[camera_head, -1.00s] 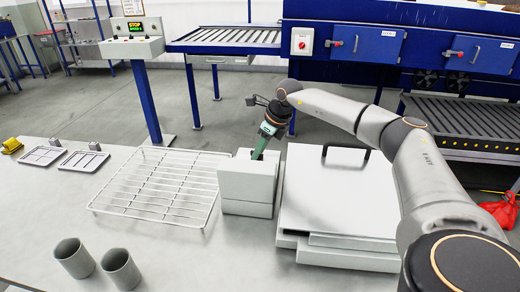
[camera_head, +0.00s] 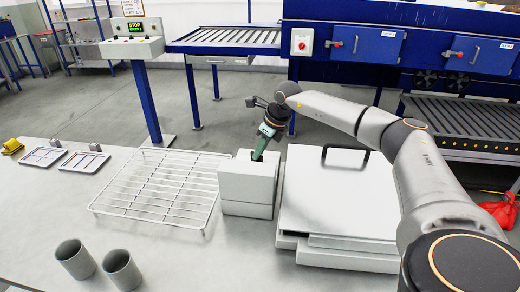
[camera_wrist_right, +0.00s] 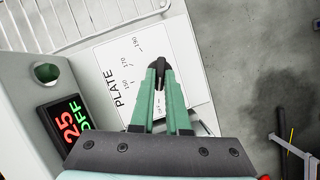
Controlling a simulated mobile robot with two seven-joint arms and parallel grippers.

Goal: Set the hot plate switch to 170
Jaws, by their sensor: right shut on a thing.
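The hot plate's control box (camera_head: 247,184) is pale grey and stands between the wire rack and a flat pale unit. In the right wrist view, its white label panel (camera_wrist_right: 122,72) reads PLATE, with OFF, 170, 190 and another mark. The black switch knob (camera_wrist_right: 161,65) is between the green fingertips of my right gripper (camera_wrist_right: 161,72), which is shut on it. The fingers hide part of the knob, so its exact setting is unclear. The display (camera_wrist_right: 66,127) shows a red 25 and a green OFF. My left gripper is out of view.
The flat unit (camera_head: 335,200) with a black handle is right of the box. A wire rack (camera_head: 160,188) is left of it. Two grey cups (camera_head: 121,268) stand at the front left. Two small trays (camera_head: 83,161) lie at the far left. The front middle of the table is clear.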

